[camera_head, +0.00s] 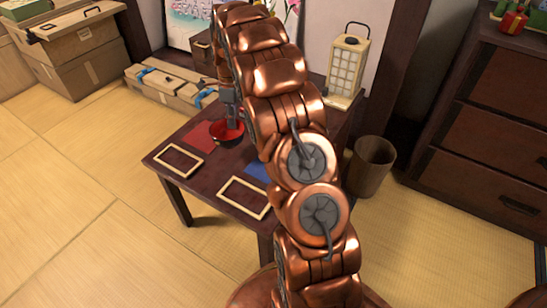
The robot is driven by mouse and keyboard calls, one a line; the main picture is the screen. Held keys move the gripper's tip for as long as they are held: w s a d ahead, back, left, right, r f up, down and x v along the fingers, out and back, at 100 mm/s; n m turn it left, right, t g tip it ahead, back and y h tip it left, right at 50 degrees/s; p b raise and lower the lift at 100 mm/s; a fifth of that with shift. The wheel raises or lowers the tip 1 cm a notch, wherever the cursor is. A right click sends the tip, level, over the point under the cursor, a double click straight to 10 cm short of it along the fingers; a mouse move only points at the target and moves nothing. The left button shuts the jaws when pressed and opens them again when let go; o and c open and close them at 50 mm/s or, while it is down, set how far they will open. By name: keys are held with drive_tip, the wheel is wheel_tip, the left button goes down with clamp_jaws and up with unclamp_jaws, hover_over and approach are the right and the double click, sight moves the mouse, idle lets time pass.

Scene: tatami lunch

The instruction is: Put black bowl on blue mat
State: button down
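A blue mat (257,171) lies on the dark low table, partly hidden behind my copper arm. A bowl (222,133) with a shiny red surface and dark lower edges stands beside the red mat (200,135), towards the table's back. I cannot tell whether it is the black bowl; no other bowl is visible. My gripper (233,122) points down at this bowl, with its tips at or inside the rim. The fingers are small and partly hidden, so I cannot tell if they are open or gripping.
The table (203,187) also bears two cream rectangular frames, at left (179,161) and front (244,197). A lantern (347,65), a bin (371,166) and a drawer chest (485,125) stand to the right. Open tatami lies left.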

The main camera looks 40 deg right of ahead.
drive_tip(key=s+d+b, duration=0.1)
drive_tip(key=s+d, duration=0.1)
drive_tip(key=s, duration=0.2)
drive_tip(key=s+d+f+b, duration=0.1)
drive_tip(key=s+d+b, duration=0.1)
drive_tip(key=s+d, duration=0.1)
drive_tip(key=s+d+b, duration=0.1)
drive_tip(key=s+d, duration=0.1)
drive_tip(key=s, duration=0.3)
drive_tip(key=shift+s+d+f, duration=0.15)
drive_tip(key=shift+s+f, duration=0.1)
drive_tip(key=shift+s, duration=0.05)
drive_tip(key=shift+f+b, duration=1.1)
drive_tip(key=shift+f, duration=0.7)
drive_tip(key=shift+r, duration=0.1)
drive_tip(key=c, duration=1.3)
unclamp_jaws()
